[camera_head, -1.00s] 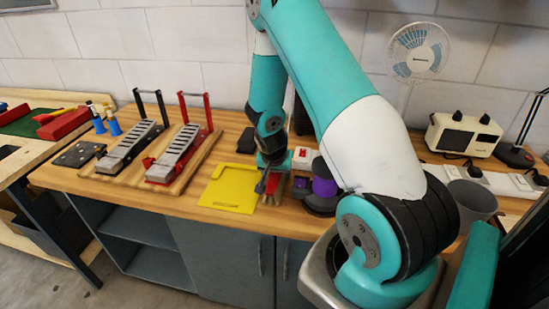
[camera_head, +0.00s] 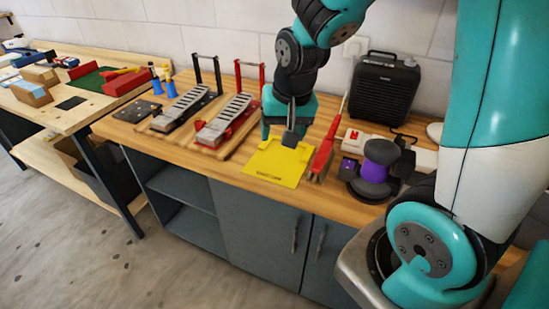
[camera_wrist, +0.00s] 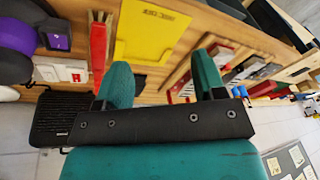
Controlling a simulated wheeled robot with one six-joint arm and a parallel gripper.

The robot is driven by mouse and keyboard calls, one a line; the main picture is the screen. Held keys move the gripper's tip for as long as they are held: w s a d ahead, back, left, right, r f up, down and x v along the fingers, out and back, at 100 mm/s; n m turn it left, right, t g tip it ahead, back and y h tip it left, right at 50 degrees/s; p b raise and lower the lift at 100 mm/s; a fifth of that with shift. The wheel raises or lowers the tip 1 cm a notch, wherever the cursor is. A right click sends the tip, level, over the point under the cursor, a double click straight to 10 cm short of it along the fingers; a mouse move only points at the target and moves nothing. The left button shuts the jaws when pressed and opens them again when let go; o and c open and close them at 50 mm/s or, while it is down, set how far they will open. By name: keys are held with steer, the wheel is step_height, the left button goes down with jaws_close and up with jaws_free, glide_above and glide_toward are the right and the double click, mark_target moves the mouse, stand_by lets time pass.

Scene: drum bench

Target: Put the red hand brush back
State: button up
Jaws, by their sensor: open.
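The red hand brush (camera_head: 324,153) lies on the wooden bench just right of the yellow plate (camera_head: 277,163). Its bristle end points to the front edge and its handle runs back. In the wrist view the brush (camera_wrist: 99,42) is beside the plate (camera_wrist: 147,34), with a narrow strip of wood between them. My gripper (camera_head: 287,136) is open and appears empty, over the back part of the plate, left of the brush. In the wrist view my gripper (camera_wrist: 161,82) has its two teal fingers well apart, with nothing between them.
A purple-and-black spool (camera_head: 376,172) and a white box with a red switch (camera_head: 354,141) stand right of the brush. A black speaker-like box (camera_head: 385,88) stands behind. Two pedals (camera_head: 227,121) on wooden boards are left of the plate.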

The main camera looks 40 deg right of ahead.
steer(key=s+a+r+n+g+y, duration=0.1)
steer(key=s+a+r+n+y, duration=0.1)
steer(key=s+a+r+n, duration=0.2)
steer(key=s+a+r+n+g+y, duration=0.1)
steer(key=s+a+r+n, duration=0.3)
steer(key=s+a+n, duration=0.4)
steer(key=s+a+y, duration=0.1)
steer(key=s+a, duration=0.2)
steer(key=shift+s+a+n+g, duration=0.2)
steer(key=shift+a+n+g, duration=0.1)
steer(key=shift+g, duration=0.1)
steer(key=shift+r, duration=0.1)
